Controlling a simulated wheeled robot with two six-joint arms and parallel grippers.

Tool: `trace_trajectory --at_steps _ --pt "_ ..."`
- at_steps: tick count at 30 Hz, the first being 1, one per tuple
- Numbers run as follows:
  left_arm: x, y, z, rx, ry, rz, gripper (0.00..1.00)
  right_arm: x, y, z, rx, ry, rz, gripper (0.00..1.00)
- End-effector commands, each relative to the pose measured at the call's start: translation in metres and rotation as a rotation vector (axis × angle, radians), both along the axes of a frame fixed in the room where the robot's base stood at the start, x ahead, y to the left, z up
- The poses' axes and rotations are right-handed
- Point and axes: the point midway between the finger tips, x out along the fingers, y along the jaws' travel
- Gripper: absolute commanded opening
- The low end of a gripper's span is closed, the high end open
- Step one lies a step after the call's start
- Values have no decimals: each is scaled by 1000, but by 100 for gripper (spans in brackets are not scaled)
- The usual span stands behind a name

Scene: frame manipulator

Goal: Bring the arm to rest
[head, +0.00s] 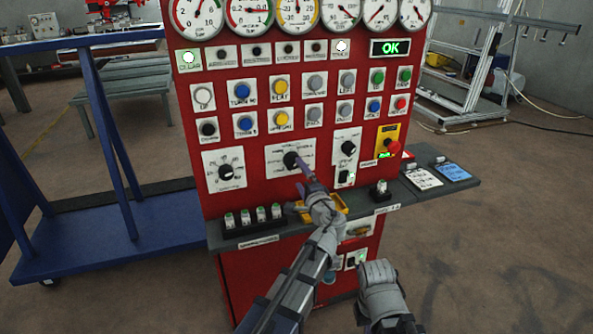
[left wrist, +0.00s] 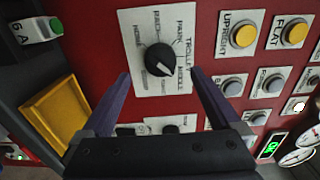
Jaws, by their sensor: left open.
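My left gripper (head: 301,165) reaches up in front of the red control panel (head: 250,190), its purple fingers close to a black selector knob (head: 291,160) on a white plate. In the left wrist view the left gripper (left wrist: 160,76) is open and empty. Its two fingers stand apart to either side of the knob (left wrist: 158,60); I cannot tell whether either touches it. The plate's labels include TROLLEY, PARK and MIDDLE. A grey part of my right arm shows low in the head view, but its gripper fingers do not.
A yellow tray (head: 334,207) sits just beneath my left gripper. A grey shelf (head: 415,192) juts out along the panel, with cards at its right end. A red stop button (head: 393,148) is to the right.

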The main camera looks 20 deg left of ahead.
Motion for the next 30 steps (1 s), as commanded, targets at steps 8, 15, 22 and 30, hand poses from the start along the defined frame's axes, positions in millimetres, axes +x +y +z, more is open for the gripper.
trace_trajectory --at_steps 8,15,22,30 --pt "-13 -8 0 0 0 0 97 0 0 0 0 0 0 0" --pt "-13 -8 0 -2 1 1 97 0 0 0 0 0 0 0" --pt "-48 0 -14 -222 66 107 97 0 0 27 0 0 0 0" --pt "-159 -31 -79 -742 389 373 97 0 0 76 0 0 -1 0"
